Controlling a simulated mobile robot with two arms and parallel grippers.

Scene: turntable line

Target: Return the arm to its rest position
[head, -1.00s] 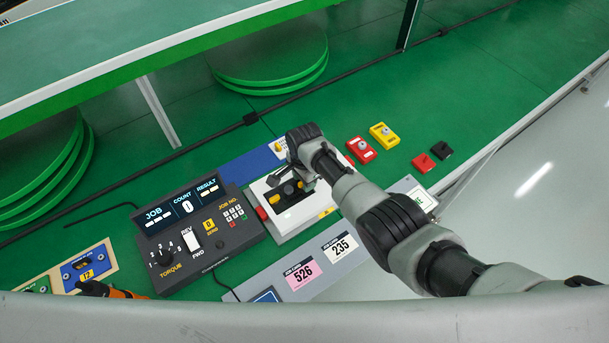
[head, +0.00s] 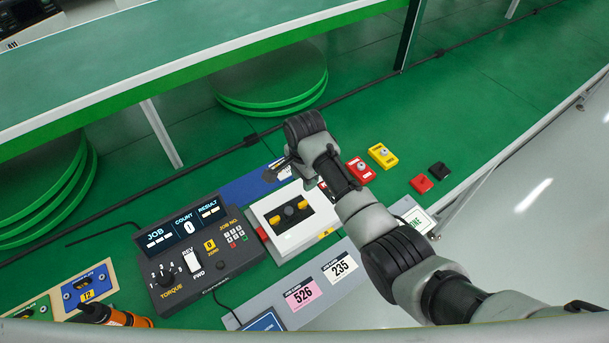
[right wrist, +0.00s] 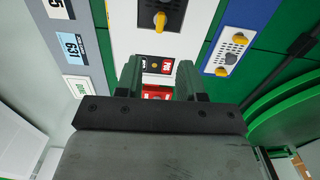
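My right arm (head: 365,215) reaches in from the right in the head view. Its gripper (head: 302,172) is mostly hidden behind the wrist, above the far right part of the white box (head: 275,206). In the right wrist view the two fingers of my right gripper (right wrist: 159,66) stand apart with nothing held between them. A red block (right wrist: 157,92) shows beyond the gap. The white box has a black panel with yellow parts (head: 274,219). My left gripper is not in view.
A dark control console (head: 225,266) stands left of the white box. Red and yellow blocks (head: 382,156) lie right of the wrist. Job cards (head: 302,294) lie in front. An orange and black tool (head: 118,317) is at lower left. A raised green belt (head: 200,50) runs behind.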

